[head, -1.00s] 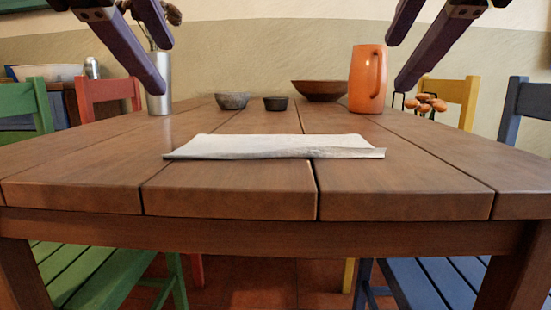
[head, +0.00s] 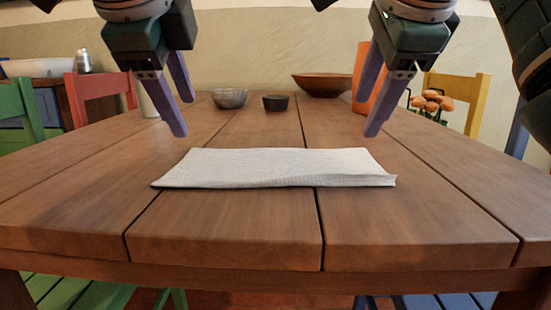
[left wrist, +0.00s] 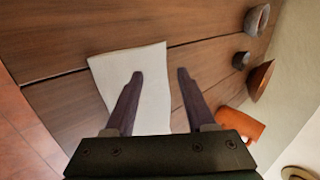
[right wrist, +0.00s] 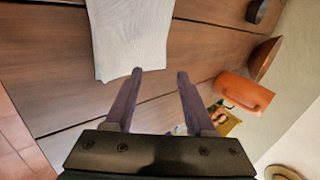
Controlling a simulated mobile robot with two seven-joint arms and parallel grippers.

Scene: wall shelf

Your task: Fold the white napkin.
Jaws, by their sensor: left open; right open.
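The white napkin (head: 270,168) lies on the wooden table as a wide, flat rectangle, its long side along the near edge. Its front right edge looks slightly raised, with layers showing. It also shows in the left wrist view (left wrist: 150,85) and in the right wrist view (right wrist: 130,35). My left gripper (head: 184,116) is open and empty above the table, behind the napkin's left end. My right gripper (head: 372,115) is open and empty above the table, behind the napkin's right end. Neither gripper touches the napkin.
A grey bowl (head: 229,98), a small dark bowl (head: 275,103) and a wide brown bowl (head: 322,85) stand at the back. An orange pitcher (head: 362,72) is partly hidden behind my right gripper. Chairs surround the table. The table around the napkin is clear.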

